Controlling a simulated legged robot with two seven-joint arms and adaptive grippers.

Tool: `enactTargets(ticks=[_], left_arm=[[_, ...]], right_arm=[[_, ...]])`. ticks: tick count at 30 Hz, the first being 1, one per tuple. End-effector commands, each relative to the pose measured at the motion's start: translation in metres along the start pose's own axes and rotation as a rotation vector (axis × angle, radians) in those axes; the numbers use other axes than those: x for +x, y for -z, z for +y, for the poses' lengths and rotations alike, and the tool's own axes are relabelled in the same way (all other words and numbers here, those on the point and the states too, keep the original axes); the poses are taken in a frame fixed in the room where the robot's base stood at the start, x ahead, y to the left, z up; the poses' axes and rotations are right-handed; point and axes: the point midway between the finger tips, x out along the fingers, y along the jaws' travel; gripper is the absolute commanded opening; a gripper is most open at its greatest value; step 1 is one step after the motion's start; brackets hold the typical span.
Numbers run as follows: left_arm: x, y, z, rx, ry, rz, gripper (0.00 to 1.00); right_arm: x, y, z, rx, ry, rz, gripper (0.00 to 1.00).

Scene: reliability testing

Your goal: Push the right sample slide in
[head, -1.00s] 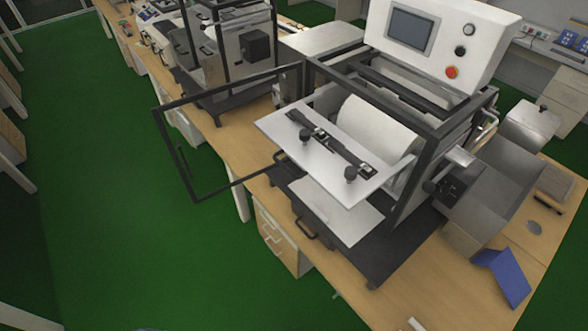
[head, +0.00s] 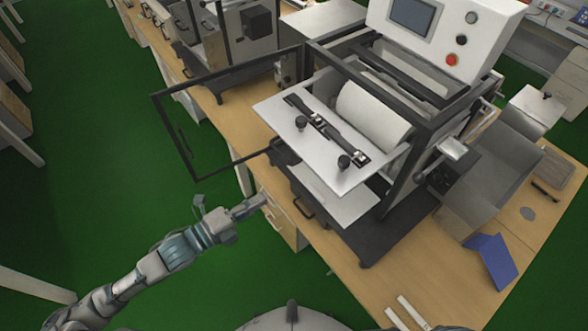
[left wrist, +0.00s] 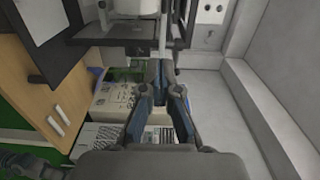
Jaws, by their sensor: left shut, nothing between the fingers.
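The testing machine (head: 372,208) stands on the bench with its front door frame (head: 186,146) swung open to the left. A flat white plate (head: 270,107) sticks out of its front. Two dark sample slides with round knobs sit on it, the left slide (head: 302,122) and the right slide (head: 343,161). Both stick out toward the plate's front edge. My left gripper (head: 262,199) is shut and empty, left of and below the plate, apart from the slides. Its shut fingers also show in the left wrist view (left wrist: 168,70). My right gripper is not in view.
A white roll (head: 372,117) lies behind the slides. The open door frame hangs over the floor left of the plate. A control panel (head: 432,25) tops the machine. A blue folded object (head: 492,260) lies on the bench (head: 350,290) at the right.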

Motion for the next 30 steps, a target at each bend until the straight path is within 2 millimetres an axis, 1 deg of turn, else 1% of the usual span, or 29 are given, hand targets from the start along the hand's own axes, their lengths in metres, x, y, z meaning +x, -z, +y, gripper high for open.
enactTargets(ticks=[5, 8, 12, 13, 15, 18, 21, 25, 30], left_arm=[[0.013, 0.002, 0.003, 0.005, 0.009, 0.004, 0.0], [0.025, 0.003, 0.004, 0.006, 0.011, 0.008, 0.0], [0.054, 0.003, 0.002, 0.004, 0.011, 0.008, 0.0], [0.061, 0.002, -0.002, -0.002, 0.006, 0.006, 0.0], [0.077, 0.004, -0.005, -0.002, 0.005, 0.007, 0.0], [0.098, 0.004, -0.006, 0.0, 0.005, 0.005, 0.0], [0.115, 0.004, -0.005, 0.001, 0.004, 0.005, 0.0], [0.129, 0.002, -0.004, 0.001, 0.004, 0.004, 0.0], [0.138, 0.002, -0.002, 0.003, 0.003, 0.004, 0.0]], right_arm=[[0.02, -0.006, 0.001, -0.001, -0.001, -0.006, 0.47], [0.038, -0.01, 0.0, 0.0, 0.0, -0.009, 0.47], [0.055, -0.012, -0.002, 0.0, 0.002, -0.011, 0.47], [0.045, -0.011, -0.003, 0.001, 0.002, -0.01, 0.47], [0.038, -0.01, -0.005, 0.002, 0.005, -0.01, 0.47], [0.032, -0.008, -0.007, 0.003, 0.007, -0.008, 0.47], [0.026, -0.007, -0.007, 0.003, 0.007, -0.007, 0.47], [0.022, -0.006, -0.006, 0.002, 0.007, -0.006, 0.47], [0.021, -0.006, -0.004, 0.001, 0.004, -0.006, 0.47]])
